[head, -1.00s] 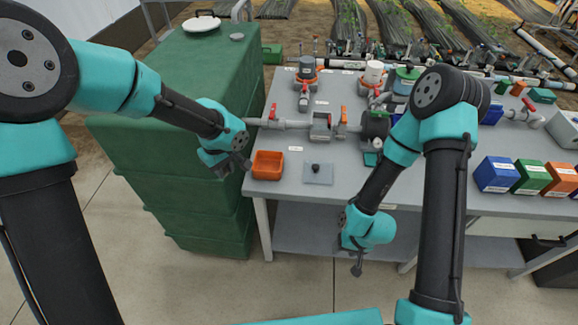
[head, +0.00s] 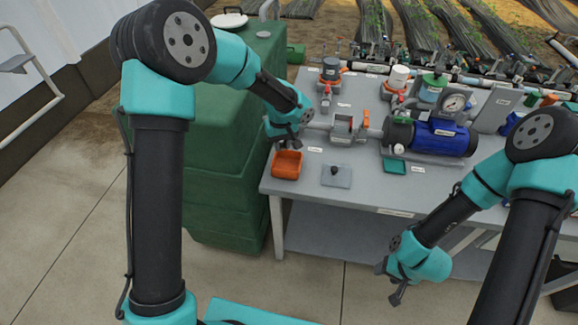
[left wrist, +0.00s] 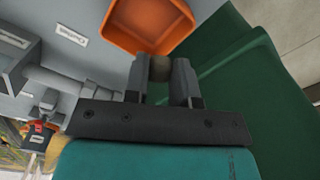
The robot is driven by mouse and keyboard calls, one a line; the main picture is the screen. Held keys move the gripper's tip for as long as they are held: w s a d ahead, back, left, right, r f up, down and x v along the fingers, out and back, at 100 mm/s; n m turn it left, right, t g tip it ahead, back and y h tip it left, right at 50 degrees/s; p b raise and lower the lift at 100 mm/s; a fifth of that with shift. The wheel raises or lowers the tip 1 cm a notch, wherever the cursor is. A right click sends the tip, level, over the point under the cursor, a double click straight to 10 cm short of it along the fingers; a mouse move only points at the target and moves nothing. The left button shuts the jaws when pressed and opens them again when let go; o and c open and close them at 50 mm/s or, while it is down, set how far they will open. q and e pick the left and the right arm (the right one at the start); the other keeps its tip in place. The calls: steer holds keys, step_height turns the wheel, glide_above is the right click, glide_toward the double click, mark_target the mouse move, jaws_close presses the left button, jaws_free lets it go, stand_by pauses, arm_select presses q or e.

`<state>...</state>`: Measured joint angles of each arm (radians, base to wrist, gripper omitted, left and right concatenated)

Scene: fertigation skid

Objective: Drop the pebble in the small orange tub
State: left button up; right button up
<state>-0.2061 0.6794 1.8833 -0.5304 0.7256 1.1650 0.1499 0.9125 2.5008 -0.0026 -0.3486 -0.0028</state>
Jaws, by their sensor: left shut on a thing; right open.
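The small orange tub (head: 287,165) sits at the near left corner of the grey bench, and it shows at the top of the left wrist view (left wrist: 148,22). My left gripper (head: 290,143) is just behind and above the tub in the head view, pointing down. The height of the pebble above the tub is hard to tell. My right gripper (head: 388,282) is open and empty, in front of the bench.
A large green tank (head: 225,150) stands left of the bench (head: 420,195). A grey plate with a black knob (head: 336,175) lies right of the tub. A valve and pipe run (head: 342,125) and a blue pump (head: 440,137) stand behind. A teal tray (head: 395,166) lies further right.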

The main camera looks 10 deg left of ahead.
arm_select(q)
steer(key=shift+f, duration=0.1)
steer(key=shift+f, duration=2.9)
steer(key=o, duration=1)
steer(key=shift+r, duration=0.1)
step_height(320, 180, up, 17)
steer(key=shift+r, duration=0.1)
